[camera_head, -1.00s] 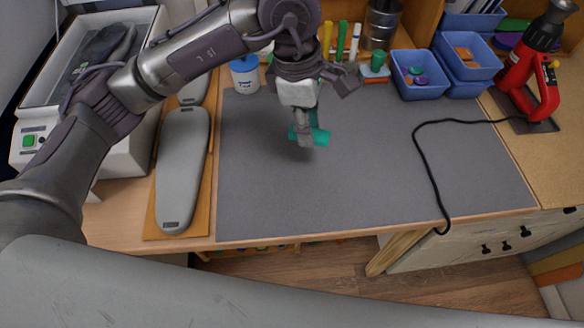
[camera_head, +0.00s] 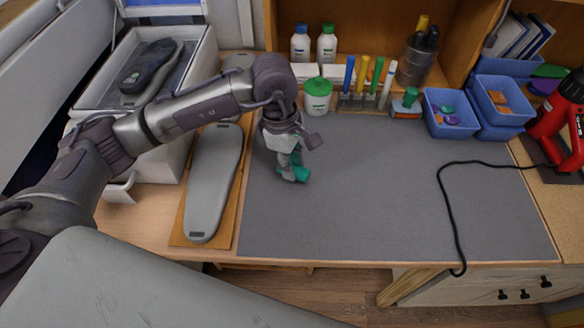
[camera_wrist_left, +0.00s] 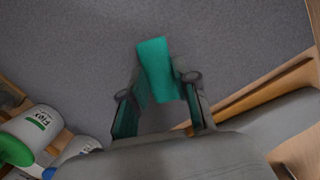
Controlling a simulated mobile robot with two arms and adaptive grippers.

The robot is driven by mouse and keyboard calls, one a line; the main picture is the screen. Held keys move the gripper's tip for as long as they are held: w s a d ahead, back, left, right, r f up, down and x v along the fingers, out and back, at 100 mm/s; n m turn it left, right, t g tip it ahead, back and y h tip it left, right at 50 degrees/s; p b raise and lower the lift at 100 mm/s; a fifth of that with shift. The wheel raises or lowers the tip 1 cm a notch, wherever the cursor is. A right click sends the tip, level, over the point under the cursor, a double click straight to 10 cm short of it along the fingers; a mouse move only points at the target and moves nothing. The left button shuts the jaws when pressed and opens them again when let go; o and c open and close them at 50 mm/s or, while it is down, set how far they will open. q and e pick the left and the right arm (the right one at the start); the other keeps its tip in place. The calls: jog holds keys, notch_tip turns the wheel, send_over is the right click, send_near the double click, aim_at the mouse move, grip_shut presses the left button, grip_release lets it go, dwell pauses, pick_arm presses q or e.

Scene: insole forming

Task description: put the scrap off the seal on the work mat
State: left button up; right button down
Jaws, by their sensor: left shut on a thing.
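The teal scrap (camera_head: 301,174) is held between the fingers of my left gripper (camera_head: 292,172), which is shut on it over the left part of the grey work mat (camera_head: 390,205). In the left wrist view, the scrap (camera_wrist_left: 160,72) is a flat teal strip between the fingertips, sticking out past them above the mat (camera_wrist_left: 245,40). I cannot tell whether it touches the mat. I cannot make out the seal. My right gripper is not in view.
A black cable (camera_head: 447,200) crosses the mat's right side. The mat's middle is clear.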

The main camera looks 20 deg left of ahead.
pick_arm(q)
notch_tip(320, 180, down, 2)
jog(key=shift+f+p, duration=0.2)
jog(key=shift+p, duration=0.2)
jog(key=shift+f, duration=0.3)
jog(key=shift+f+b, duration=0.2)
jog(key=shift+b, duration=0.15)
jog(key=o, duration=0.7)
jog(key=shift+r, duration=0.1)
jog(key=shift+r+p, duration=0.3)
jog(key=shift+r, duration=0.05)
jog(key=r, duration=0.3)
jog(key=a+r+b, duration=0.1)
jog(key=r, duration=0.3)
jog(key=r+b, duration=0.1)
jog(key=r, duration=0.3)
jog(key=shift+a+r, duration=0.25)
jog(key=shift+a, duration=0.1)
